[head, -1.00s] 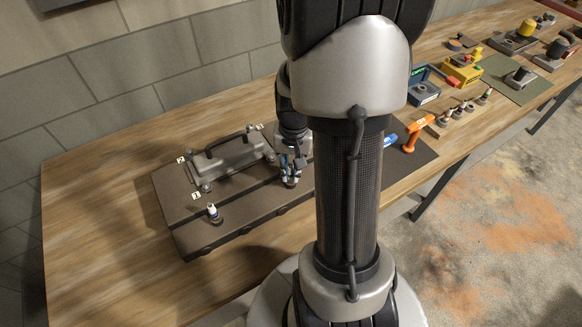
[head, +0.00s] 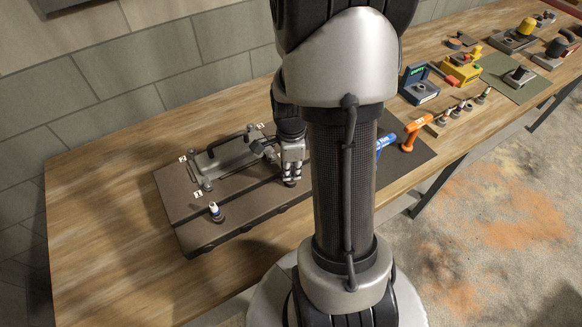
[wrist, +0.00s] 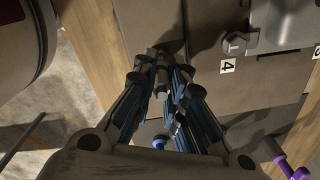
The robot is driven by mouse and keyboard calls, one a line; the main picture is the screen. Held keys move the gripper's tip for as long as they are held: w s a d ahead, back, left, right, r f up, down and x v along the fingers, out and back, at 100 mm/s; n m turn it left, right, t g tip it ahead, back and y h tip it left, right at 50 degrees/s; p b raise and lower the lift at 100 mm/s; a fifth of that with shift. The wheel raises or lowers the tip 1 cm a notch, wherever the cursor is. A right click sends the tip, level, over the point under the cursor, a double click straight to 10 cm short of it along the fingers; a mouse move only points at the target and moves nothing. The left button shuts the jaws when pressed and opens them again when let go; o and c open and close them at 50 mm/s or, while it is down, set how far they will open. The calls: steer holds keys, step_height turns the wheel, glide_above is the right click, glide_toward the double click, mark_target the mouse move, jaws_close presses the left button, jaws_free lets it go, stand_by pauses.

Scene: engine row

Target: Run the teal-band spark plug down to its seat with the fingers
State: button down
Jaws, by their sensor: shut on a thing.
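My gripper (head: 292,172) is down at the right part of the dark engine block (head: 185,228), over a plug well (head: 291,183). It also shows in the wrist view, its blue-sided fingers (wrist: 165,75) close together on the top of a plug. The fingers hide most of this plug, and I cannot see its band or how deep it sits. Another plug (head: 214,210), white with a dark blue band, stands upright in a well at the left of the block.
A grey cover with a black handle (head: 222,158) lies on the block beside number tags. Several plugs stand in a row (head: 462,107) farther right. The bench's left end is clear.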

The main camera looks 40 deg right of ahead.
steer(key=shift+w, duration=0.1)
steer(key=c, duration=1.6)
jaws_free()
steer(key=shift+o, duration=0.2)
steer(key=shift+r, duration=0.15)
